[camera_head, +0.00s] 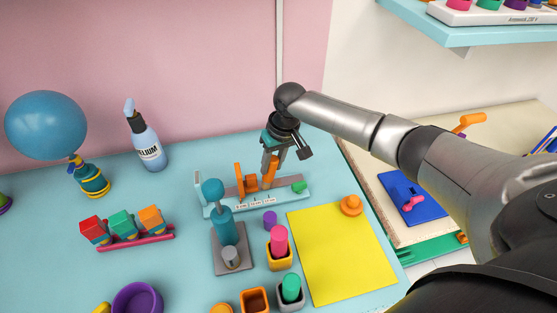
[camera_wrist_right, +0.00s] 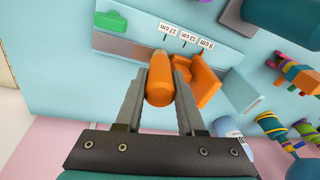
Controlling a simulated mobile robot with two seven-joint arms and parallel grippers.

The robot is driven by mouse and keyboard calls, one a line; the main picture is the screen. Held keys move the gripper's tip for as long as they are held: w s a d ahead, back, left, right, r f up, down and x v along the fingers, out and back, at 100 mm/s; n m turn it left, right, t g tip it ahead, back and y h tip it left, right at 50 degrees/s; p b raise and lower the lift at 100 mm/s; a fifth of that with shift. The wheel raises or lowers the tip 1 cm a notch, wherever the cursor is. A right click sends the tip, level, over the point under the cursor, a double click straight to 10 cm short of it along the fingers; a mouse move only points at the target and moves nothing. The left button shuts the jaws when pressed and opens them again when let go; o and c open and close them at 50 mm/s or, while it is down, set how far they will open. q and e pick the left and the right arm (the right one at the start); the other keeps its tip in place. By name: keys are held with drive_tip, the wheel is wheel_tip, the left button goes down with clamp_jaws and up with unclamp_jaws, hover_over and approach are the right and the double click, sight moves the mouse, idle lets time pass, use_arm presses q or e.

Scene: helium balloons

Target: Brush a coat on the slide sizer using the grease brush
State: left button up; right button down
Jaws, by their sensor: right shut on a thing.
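The slide sizer (camera_head: 213,206) is a long pale-blue base on the table near the wall, with white labels in cm along its front. It carries an upright orange plate (camera_head: 240,180) and a green piece (camera_head: 299,187) at its right end. My right gripper (camera_head: 270,168) is over the sizer, right of the plate. In the right wrist view its fingers are shut on an orange rounded handle (camera_wrist_right: 160,80), which looks like the grease brush. My left gripper is not in view.
A teal stand (camera_head: 226,230) is just in front of the sizer. A yellow sheet (camera_head: 340,250) with an orange knob (camera_head: 351,205) lies to the right. Small cups (camera_head: 279,262) stand in front.

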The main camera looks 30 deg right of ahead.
drive_tip(key=shift+w+a, duration=0.1)
drive_tip(key=shift+a, duration=0.15)
idle(0.3)
drive_tip(key=shift+s+d+p, duration=0.2)
drive_tip(key=shift+d+p, duration=0.1)
drive_tip(key=shift+d, duration=0.5)
drive_tip(key=shift+s+d+p, duration=0.25)
drive_tip(key=shift+d, duration=0.55)
drive_tip(key=shift+s+d+p, duration=0.2)
drive_tip(key=shift+d+p, duration=0.1)
drive_tip(key=shift+d, duration=0.5)
drive_tip(key=shift+a, duration=0.1)
drive_tip(key=shift+w+a+p, duration=0.2)
drive_tip(key=shift+a+p, duration=0.05)
drive_tip(key=shift+a, duration=0.5)
drive_tip(key=shift+w+a+p, duration=0.25)
drive_tip(key=shift+a, duration=0.55)
drive_tip(key=shift+w+a+p, duration=0.2)
drive_tip(key=shift+a+p, duration=0.05)
drive_tip(key=shift+a, duration=0.5)
drive_tip(key=shift+s+d+p, duration=0.2)
drive_tip(key=shift+d, duration=0.6)
drive_tip(key=shift+s+d+p, duration=0.15)
drive_tip(key=shift+s+d, duration=0.1)
drive_tip(key=shift+d, duration=0.55)
drive_tip(key=shift+s+d+p, duration=0.2)
drive_tip(key=shift+d, duration=0.6)
